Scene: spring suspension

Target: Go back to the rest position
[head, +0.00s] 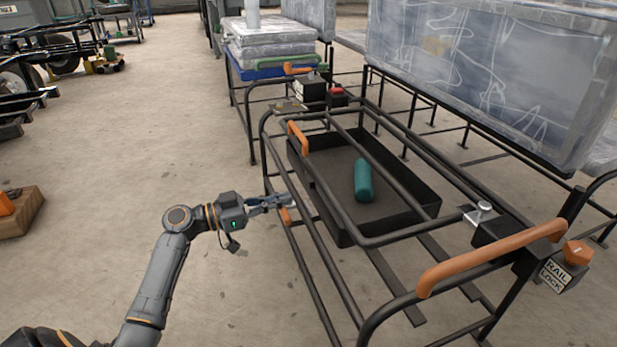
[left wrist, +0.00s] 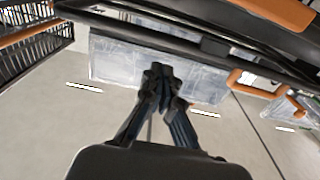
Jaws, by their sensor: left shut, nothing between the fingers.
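My left gripper (head: 292,203) reaches in from the left in the head view. Its fingers are shut and empty, close beside the near side rail of a black metal rack (head: 322,295), near a small orange part (head: 285,216). I cannot tell whether the fingertips touch the rail. In the left wrist view the shut fingers (left wrist: 163,75) point toward dark rails and a wrapped pale load. My right gripper is not in view.
The rack holds a black tray (head: 335,225) with a teal cylinder (head: 363,180) in it. An orange handle (head: 490,258) and a rail lock box (head: 560,275) are at the right. Wrapped crates (head: 490,75) stand behind.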

